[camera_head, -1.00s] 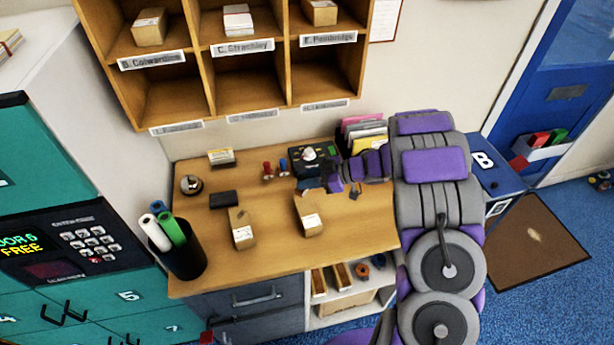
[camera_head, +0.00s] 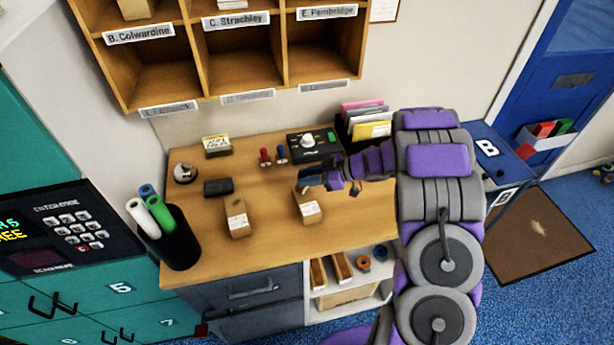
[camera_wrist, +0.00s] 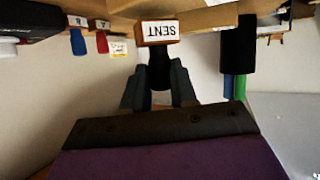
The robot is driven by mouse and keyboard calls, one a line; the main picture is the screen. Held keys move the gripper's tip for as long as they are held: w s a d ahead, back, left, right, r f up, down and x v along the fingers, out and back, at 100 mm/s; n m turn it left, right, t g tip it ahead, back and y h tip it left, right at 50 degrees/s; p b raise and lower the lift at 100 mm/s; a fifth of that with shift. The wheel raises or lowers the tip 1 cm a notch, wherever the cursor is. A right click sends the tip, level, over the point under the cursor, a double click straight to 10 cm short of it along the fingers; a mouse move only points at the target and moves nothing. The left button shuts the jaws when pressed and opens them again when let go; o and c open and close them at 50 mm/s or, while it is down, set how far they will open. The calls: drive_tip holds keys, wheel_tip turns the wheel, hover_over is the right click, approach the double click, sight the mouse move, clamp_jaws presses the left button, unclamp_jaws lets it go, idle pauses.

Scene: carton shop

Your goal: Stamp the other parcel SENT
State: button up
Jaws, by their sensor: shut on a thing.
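My gripper (camera_head: 308,180) is shut on a stamp, whose black handle (camera_wrist: 159,68) and SENT label (camera_wrist: 158,30) show in the wrist view. In the head view the stamp's block is small, at the fingertips. One brown parcel (camera_head: 309,209) with a white label stands on the desk just in front of and below my gripper; my gripper covers part of its back end. I cannot tell whether the stamp touches it. Another brown parcel (camera_head: 237,218) with a white label stands to the left, apart from my gripper. No stamp mark is readable on either parcel.
A dark pad (camera_head: 217,187) lies at left. A black tube holder (camera_head: 178,240) stands at the desk's front left. Bare desk (camera_head: 270,240) lies between and before the parcels.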

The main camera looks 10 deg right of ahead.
drive_tip(key=shift+d, duration=0.3)
drive_tip(key=shift+a+f, duration=0.1)
drive_tip(key=shift+a, duration=0.15)
drive_tip(key=shift+d+f, duration=0.15)
drive_tip(key=shift+f, duration=0.1)
drive_tip(key=shift+s+f+p, duration=0.1)
drive_tip(key=shift+f+p, duration=0.2)
drive_tip(key=shift+p, duration=0.05)
idle(2.5)
drive_tip(key=shift+r, duration=0.15)
wheel_tip(320, 180, up, 7)
drive_tip(key=p, duration=0.6)
idle(0.8)
